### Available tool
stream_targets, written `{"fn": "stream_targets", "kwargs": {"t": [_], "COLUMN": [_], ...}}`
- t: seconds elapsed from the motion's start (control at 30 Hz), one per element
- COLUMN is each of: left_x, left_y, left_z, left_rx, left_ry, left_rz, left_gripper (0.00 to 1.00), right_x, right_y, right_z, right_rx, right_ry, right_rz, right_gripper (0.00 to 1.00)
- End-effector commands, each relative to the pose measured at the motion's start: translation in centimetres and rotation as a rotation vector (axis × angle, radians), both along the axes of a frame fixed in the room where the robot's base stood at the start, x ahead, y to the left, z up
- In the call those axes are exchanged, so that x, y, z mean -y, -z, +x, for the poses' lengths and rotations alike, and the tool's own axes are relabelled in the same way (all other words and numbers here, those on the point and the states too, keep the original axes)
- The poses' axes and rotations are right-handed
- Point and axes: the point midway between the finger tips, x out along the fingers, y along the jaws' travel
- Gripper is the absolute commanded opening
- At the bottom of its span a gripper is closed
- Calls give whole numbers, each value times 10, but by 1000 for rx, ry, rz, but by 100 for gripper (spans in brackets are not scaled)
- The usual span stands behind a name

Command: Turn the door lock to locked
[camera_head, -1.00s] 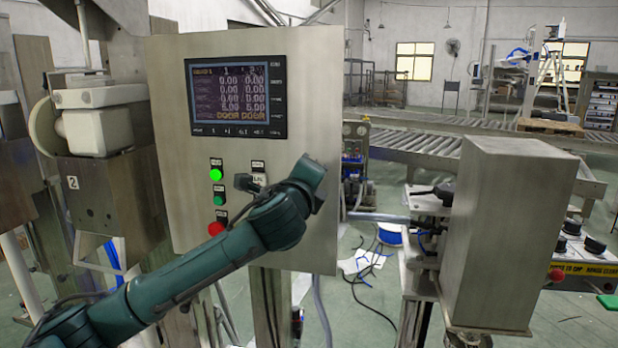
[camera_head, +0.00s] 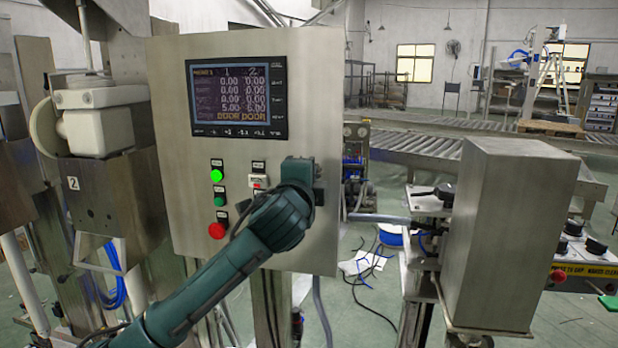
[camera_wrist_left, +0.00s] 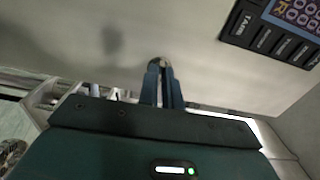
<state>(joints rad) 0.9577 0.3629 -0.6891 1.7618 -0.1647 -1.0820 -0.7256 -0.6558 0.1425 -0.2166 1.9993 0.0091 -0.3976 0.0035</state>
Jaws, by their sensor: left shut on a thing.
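The control cabinet door (camera_head: 250,160) is a flat grey metal panel in the middle of the head view. My left gripper (camera_wrist_left: 161,68) is at the right side of this panel, and my wrist hides its fingers in the head view. In the left wrist view the two blue fingers are close together against the grey panel. They are shut on a small dark door lock (camera_wrist_left: 157,61) at their tips. Most of the lock is covered by the fingers, so I cannot tell its turn angle. My right gripper is not in view.
The panel carries a screen (camera_head: 237,97), a lit green button (camera_head: 216,176) and a red button (camera_head: 217,230) left of my arm. A metal box on a stand (camera_head: 508,235) is at right. A grey hopper (camera_head: 107,195) is at left. Some floor shows between.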

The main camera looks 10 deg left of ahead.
Motion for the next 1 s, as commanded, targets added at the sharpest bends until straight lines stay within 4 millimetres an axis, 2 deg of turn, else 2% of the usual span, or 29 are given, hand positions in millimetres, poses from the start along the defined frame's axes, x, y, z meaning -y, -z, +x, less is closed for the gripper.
{"fn": "stream_targets", "kwargs": {"t": [0.3,0.33,0.6,0.87,1.0], "left_x": [0,0,0,0,0], "left_y": [0,0,0,0,1], "left_z": [0,0,0,-1,-14], "left_rx": [-1,-1,0,0,2], "left_ry": [0,0,0,1,2], "left_rz": [-5,-5,-3,-2,-2], "left_gripper": [0,7,28,28,28], "right_x": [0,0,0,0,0], "right_y": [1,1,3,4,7], "right_z": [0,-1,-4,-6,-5], "right_rx": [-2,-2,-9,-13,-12], "right_ry": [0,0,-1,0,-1], "right_rz": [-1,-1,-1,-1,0], "right_gripper": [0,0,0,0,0]}}
